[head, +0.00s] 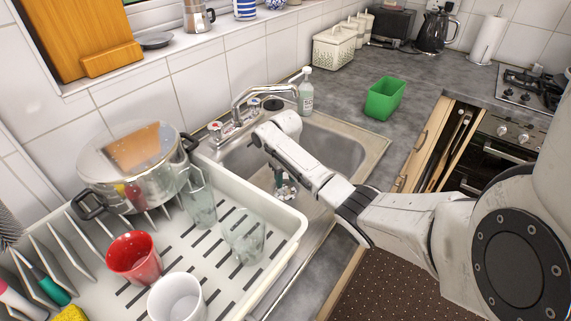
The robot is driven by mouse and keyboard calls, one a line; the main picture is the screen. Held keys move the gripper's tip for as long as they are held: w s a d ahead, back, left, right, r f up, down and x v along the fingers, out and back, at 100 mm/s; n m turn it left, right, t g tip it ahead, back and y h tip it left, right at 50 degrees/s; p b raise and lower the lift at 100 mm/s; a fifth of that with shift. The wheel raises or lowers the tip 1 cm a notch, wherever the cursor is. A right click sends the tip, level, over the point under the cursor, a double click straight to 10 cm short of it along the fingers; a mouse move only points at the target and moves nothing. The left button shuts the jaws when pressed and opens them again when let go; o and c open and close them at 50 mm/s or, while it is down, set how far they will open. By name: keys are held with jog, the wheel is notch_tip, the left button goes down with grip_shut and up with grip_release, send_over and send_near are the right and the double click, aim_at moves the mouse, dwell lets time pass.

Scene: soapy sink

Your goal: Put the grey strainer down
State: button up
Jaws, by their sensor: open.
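My arm reaches from the right over the metal sink (340,145). My gripper (286,190) points down into the near left part of the basin, low and partly hidden by my own arm. Its jaws are open, but they are small and dark in this view. I cannot clearly make out the grey strainer; it may be hidden by my arm or gripper, or be too small to tell from the sink floor around the jaws.
A white dish rack (275,240) left of the sink holds a steel pot (130,165), a red cup (133,257), a white cup (177,298) and glasses (243,237). A faucet (262,92), soap bottle (306,95) and green tub (384,98) stand behind.

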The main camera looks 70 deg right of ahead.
aim_at(285, 190)
notch_tip(285, 190, up, 8)
dwell(0.8)
